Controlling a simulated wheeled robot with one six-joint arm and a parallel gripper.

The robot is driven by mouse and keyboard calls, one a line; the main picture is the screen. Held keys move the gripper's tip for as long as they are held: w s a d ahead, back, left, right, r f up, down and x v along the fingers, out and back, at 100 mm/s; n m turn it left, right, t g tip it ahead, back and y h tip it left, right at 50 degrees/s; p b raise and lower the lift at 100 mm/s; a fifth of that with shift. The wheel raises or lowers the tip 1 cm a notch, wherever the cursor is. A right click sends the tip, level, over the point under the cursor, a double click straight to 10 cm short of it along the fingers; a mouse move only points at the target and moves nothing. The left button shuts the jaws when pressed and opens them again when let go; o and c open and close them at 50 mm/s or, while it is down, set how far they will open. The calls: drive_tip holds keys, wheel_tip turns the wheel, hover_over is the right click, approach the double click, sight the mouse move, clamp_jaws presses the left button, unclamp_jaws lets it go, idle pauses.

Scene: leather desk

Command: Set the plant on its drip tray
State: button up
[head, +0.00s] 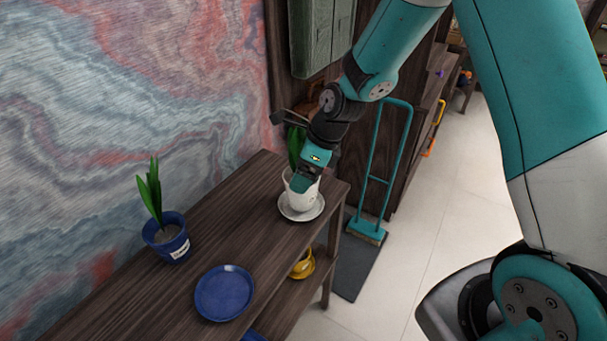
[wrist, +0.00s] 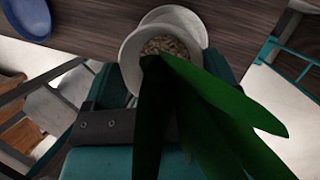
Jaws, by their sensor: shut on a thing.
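My gripper (head: 304,182) is shut on the white pot (head: 301,200), which holds a green leafy plant. The pot looks upright at the far end of the dark wooden desk. Its base is over the white drip tray (head: 284,211); I cannot tell whether it touches or hovers slightly above. In the wrist view the white pot (wrist: 128,68) shows pale pebbles inside, and its leaves (wrist: 205,95) cover part of my gripper. The white drip tray (wrist: 184,17) shows just beyond the pot's rim there.
A blue pot (head: 172,247) with a plant and a white label stands nearer on the desk (head: 225,215). An empty blue tray (head: 224,293) lies in front of it. A yellow cup (head: 303,264) sits on the lower shelf.

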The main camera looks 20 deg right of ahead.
drive_tip(key=shift+f, duration=0.55)
drive_tip(key=shift+f, duration=0.15)
drive_tip(key=o, duration=1.3)
drive_tip(key=shift+o, duration=0.2)
drive_tip(key=v, duration=1.2)
drive_tip(key=s+a+r+n, duration=0.3)
drive_tip(key=s+n, duration=0.4)
drive_tip(key=n, duration=0.3)
drive_tip(key=s+a+r+n+g, duration=0.1)
drive_tip(key=s+a+r+n, duration=0.2)
drive_tip(key=s+n, duration=0.5)
drive_tip(key=s+a+r+n, duration=0.3)
drive_tip(key=s+n, duration=0.5)
drive_tip(key=n, duration=0.5)
drive_tip(key=shift+s+r+n, duration=0.2)
drive_tip(key=shift+r+n, duration=0.2)
drive_tip(key=shift+r, duration=0.05)
